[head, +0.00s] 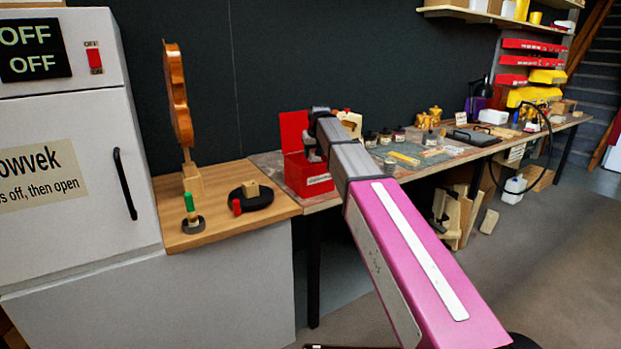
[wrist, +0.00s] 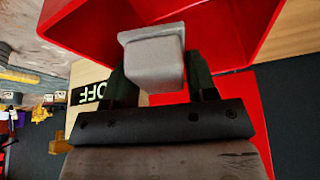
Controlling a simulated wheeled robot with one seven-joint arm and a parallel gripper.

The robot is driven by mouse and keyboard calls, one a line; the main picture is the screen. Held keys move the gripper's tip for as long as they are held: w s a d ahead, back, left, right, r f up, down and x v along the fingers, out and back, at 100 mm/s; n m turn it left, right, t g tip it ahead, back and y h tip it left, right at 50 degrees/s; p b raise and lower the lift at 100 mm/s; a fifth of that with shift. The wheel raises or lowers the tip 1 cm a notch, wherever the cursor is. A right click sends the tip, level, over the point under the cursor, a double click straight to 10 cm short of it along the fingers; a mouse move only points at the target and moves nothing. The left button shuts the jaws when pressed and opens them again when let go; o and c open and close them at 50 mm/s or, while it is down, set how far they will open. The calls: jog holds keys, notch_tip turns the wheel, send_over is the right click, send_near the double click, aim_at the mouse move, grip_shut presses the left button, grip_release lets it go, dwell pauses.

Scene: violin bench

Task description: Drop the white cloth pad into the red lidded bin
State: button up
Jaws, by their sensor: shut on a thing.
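The red lidded bin (head: 302,178) stands on the bench at the near left end, with its red lid (head: 292,130) raised upright at the back. My gripper (head: 316,153) is at the bin's mouth in the head view. In the wrist view my gripper (wrist: 159,80) is shut on the white cloth pad (wrist: 152,62), which looks pale grey and folded into a block. The pad is between the fingers and overlaps the open mouth of the bin (wrist: 225,32). In the head view the pad is hidden by my gripper and arm.
A wooden side table (head: 232,233) left of the bin holds a violin body (head: 177,95) on a stand, a black round dish (head: 251,200) and a green-handled tool (head: 190,205). A white cabinet (head: 75,150) stands at far left. Jars and tools crowd the bench right of the bin.

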jog(key=o, duration=1)
jog(key=v, duration=1)
jog(key=shift+s+d+r, duration=0.1)
jog(key=shift+s+r, duration=0.05)
jog(key=shift+r, duration=0.15)
